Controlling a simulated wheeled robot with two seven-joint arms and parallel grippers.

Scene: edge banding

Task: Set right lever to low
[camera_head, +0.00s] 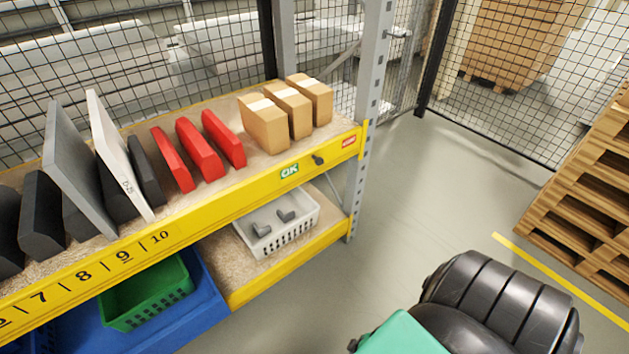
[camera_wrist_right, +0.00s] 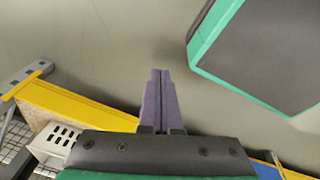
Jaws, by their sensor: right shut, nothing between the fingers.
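No lever that I can make out clearly shows in either view. A small dark knob (camera_head: 318,160) sticks out of the yellow shelf beam (camera_head: 205,218), between a green label marked OK and a red label. I cannot tell whether it is a lever. In the right wrist view my right gripper (camera_wrist_right: 160,74) has its two purple-grey fingers together, empty, over bare floor. In the head view only my black and teal right arm shows at the lower right, and its fingers are hidden. My left gripper is in neither view.
The shelf holds several dark and grey panels, red pieces (camera_head: 200,148) and cardboard boxes (camera_head: 288,112). A white basket (camera_head: 268,246) and green crate (camera_head: 140,308) sit below. Wooden pallets (camera_head: 590,200) stand at the right. The floor (camera_head: 440,185) between is clear.

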